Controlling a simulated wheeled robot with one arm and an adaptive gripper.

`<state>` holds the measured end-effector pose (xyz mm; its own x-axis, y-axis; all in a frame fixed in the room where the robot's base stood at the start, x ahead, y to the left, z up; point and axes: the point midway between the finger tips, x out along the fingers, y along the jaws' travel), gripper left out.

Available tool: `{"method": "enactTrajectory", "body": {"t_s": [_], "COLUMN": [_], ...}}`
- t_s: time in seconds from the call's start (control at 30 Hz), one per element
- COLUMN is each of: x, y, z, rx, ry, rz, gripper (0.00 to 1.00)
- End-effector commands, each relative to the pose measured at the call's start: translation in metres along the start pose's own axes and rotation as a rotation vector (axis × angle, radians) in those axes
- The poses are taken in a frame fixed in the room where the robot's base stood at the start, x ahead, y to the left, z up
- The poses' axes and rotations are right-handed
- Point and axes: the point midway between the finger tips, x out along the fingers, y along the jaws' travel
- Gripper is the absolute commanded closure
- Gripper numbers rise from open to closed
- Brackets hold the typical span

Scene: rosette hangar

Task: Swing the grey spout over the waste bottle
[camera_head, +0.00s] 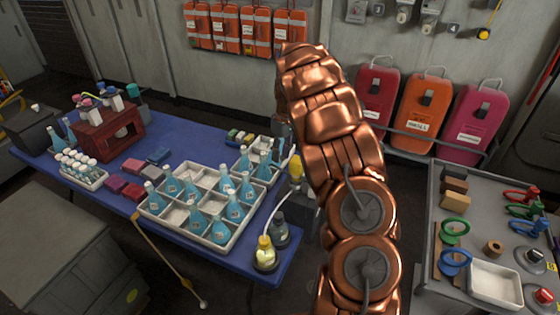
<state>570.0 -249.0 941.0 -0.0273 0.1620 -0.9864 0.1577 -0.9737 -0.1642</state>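Two small bottles stand at the right front corner of the blue table: one with yellow liquid and a yellow cap (265,254), and a dark grey one (279,231) just behind it. I cannot read which is the waste bottle. A thin pale tube (283,203) curves above them from a yellow-topped fixture (296,168), which my copper arm partly covers. I cannot make out the grey spout for certain. My arm rises through the middle of the view and bends over at the top. A dark grey part shows beside it, but my gripper's fingers are hidden behind the arm.
White trays (163,209) of blue flasks fill the blue table's (240,258) middle. A red rack (107,133) and a vial tray (80,178) stand left. A grey workbench (428,273) with tools is at right. Orange and pink cases (421,110) line the wall.

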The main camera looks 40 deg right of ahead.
Motion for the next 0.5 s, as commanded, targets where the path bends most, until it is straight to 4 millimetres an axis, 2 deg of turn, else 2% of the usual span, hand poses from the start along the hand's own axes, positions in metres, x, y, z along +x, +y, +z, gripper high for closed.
{"method": "enactTrajectory", "body": {"t_s": [0.23,0.5], "x": [0.030,0.042], "y": [-0.001,0.000], "z": [0.001,0.000], "rx": [0.000,0.000], "ry": [-0.003,0.002], "rz": [-0.002,0.003], "gripper": [0.66,0.66]}}
